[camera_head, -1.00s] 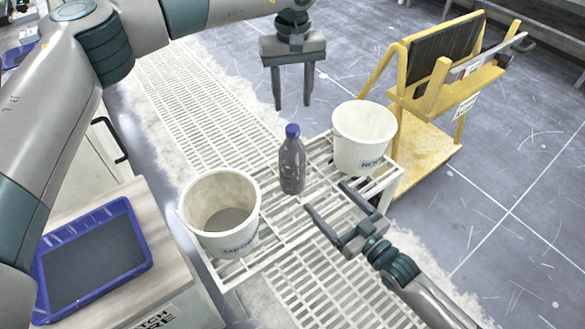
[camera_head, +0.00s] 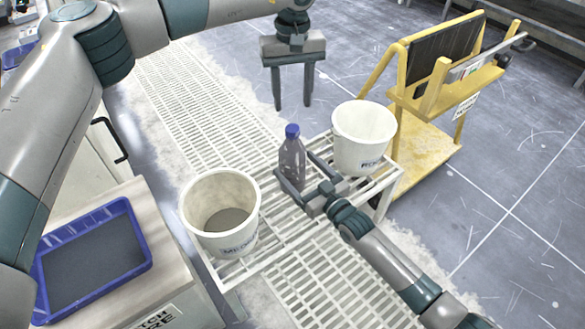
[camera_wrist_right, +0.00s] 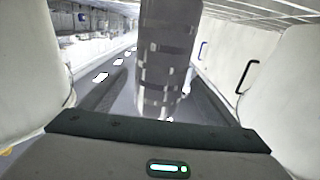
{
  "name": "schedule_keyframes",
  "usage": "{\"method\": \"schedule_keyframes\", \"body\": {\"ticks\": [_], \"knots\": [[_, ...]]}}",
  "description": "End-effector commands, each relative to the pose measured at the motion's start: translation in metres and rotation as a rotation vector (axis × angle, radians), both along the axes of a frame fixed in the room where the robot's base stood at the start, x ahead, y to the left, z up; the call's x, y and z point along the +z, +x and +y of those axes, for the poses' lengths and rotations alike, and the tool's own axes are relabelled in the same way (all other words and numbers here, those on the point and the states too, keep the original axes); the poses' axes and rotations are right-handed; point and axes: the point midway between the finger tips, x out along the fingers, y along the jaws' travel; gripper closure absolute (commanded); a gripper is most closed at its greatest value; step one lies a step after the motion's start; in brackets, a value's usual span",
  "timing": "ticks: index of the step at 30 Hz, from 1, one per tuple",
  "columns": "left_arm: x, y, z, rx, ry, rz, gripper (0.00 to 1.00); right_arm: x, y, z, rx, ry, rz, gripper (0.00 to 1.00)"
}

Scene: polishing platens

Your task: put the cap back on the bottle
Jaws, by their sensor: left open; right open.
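A grey translucent bottle (camera_head: 292,158) stands upright on the white slatted rack (camera_head: 262,262), between two white buckets. The blue cap (camera_head: 292,131) sits at the top of the bottle; I cannot tell how firmly it is seated. My right gripper (camera_head: 294,166) is open low at the bottle, with a finger on either side of it. In the right wrist view the bottle (camera_wrist_right: 165,50) rises between the open fingers, its top cut off by the frame. My left gripper (camera_head: 292,106) is open and empty, fingers pointing down, appearing above and behind the cap.
One white bucket (camera_head: 190,212) with grey contents stands left of the bottle. Another white bucket (camera_head: 363,140) stands close behind my right gripper. A blue tray (camera_head: 142,248) lies on a cabinet at lower left. A yellow cart (camera_head: 425,150) stands at right on the floor.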

Motion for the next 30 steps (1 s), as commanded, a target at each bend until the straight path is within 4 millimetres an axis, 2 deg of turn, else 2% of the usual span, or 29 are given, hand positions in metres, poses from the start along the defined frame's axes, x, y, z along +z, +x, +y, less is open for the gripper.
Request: {"method": "schedule_keyframes", "body": {"ticks": [7,19,20,30], "knots": [[0.0,0.0,0.0,0.0,0.0,0.0,0.55,0.0,0.021,0.014,-0.001,0.0,0.0,0.18],[0.0,0.0,0.0,0.0,0.0,0.0,0.55,0.0,0.025,0.018,0.0,0.0,0.0,0.18],[0.0,0.0,0.0,0.0,0.0,0.0,0.55,0.0,0.025,0.018,0.0,0.0,0.0,0.2],[0.0,0.0,0.0,0.001,0.0,0.0,0.55,0.0,0.024,0.017,0.0,0.0,0.0,1.0]]}}
